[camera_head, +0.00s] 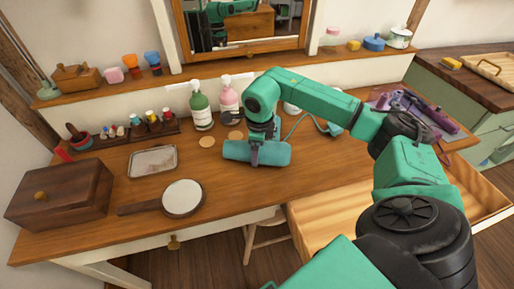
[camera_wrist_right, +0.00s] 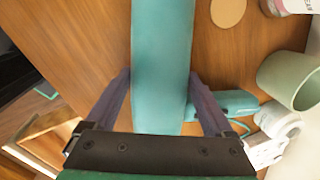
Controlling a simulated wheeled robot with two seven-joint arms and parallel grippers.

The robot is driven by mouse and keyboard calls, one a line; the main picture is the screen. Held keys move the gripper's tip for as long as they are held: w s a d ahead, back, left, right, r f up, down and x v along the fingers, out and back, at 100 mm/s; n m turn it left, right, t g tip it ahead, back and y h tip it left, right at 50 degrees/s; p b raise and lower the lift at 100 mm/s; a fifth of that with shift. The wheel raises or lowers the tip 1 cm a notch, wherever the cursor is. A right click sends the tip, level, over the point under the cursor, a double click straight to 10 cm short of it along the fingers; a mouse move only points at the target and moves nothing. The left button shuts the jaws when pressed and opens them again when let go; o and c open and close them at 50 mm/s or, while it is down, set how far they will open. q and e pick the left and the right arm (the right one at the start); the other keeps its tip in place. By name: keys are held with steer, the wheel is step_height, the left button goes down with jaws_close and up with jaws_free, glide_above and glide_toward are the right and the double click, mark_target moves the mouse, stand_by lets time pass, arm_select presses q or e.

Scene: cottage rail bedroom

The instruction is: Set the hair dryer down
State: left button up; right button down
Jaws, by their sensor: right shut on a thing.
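The teal hair dryer (camera_head: 240,152) is at the middle of the wooden dressing table (camera_head: 220,190), with its long barrel lying level across the picture. It also fills the middle of the right wrist view (camera_wrist_right: 160,60). My right gripper (camera_head: 256,160) comes down from above and is shut on the barrel, one finger on each side (camera_wrist_right: 163,95). Whether the dryer touches the tabletop or hangs just above it, I cannot tell. A thin teal cord (camera_head: 297,126) shows behind it. My left gripper is not in view.
Green (camera_head: 201,108) and pink (camera_head: 228,100) bottles stand behind the dryer. A hand mirror (camera_head: 183,198), small tray (camera_head: 153,161) and wooden box (camera_head: 60,196) are left. An open drawer (camera_head: 330,225) and stool (camera_head: 262,232) are in front. Purple items (camera_head: 415,107) lie right.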

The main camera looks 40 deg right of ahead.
steer(key=shift+f, duration=0.1)
jaws_free()
steer(key=shift+r, duration=0.25)
steer(key=r, duration=0.3)
steer(key=s+r, duration=0.1)
steer(key=r, duration=0.3)
steer(key=a+r, duration=0.1)
steer(key=r, duration=0.2)
steer(key=shift+s+r+b, duration=0.3)
steer(key=shift+s+r, duration=0.05)
steer(key=shift+r, duration=0.05)
steer(key=shift+g+y, duration=0.4)
steer(key=shift+g, duration=0.5)
steer(key=f+b, duration=0.1)
steer(key=d+f+b, duration=0.1)
steer(key=f+b, duration=0.1)
steer(key=w+f+b, duration=0.1)
steer(key=f+b, duration=0.1)
steer(key=shift+d, duration=0.3)
step_height(320, 180, down, 7)
steer(key=shift+w+d+f, duration=0.1)
steer(key=shift+d+f, duration=0.05)
